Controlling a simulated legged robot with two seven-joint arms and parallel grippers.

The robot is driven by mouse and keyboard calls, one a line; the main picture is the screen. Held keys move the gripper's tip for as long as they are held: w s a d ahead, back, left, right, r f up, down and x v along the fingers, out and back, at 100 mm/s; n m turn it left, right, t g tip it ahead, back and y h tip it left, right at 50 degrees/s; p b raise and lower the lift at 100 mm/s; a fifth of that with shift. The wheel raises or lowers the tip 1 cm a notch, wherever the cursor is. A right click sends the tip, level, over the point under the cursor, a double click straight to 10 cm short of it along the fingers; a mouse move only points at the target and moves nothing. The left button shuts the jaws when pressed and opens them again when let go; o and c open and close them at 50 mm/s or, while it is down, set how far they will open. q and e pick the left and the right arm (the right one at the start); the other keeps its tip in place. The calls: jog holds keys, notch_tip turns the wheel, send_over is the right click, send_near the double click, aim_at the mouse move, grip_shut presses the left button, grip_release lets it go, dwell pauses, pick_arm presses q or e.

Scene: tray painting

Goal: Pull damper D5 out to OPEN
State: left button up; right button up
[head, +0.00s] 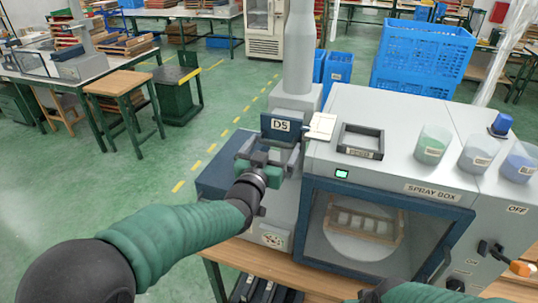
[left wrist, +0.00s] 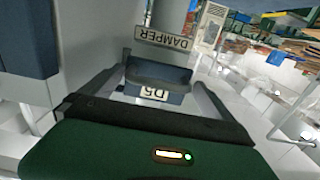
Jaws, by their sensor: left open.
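Damper D5 is a dark blue block with a white D5 label (head: 281,125), on the grey duct housing left of the spray box. In the left wrist view its block (left wrist: 158,76) lies between my two gripper fingers, beyond the palm. A DAMPER label (left wrist: 162,38) shows behind it. My left gripper (head: 281,146) is open, with a finger on each side of the block. I cannot tell whether the fingers touch it. Part of my right arm shows at the bottom edge of the head view, but its fingers do not.
The spray box (head: 400,180) stands right of the damper, its window showing a tray (head: 365,222). A cream plate (head: 320,127), a dark frame (head: 360,141) and several cups (head: 432,145) sit on top. Blue crates (head: 422,55) are stacked behind. Green floor left of the housing is free.

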pick_arm(q)
jog(key=b+v, duration=0.2)
jog(key=v, duration=1.4)
jog(key=shift+s+b, duration=0.25)
jog(key=shift+b, duration=0.05)
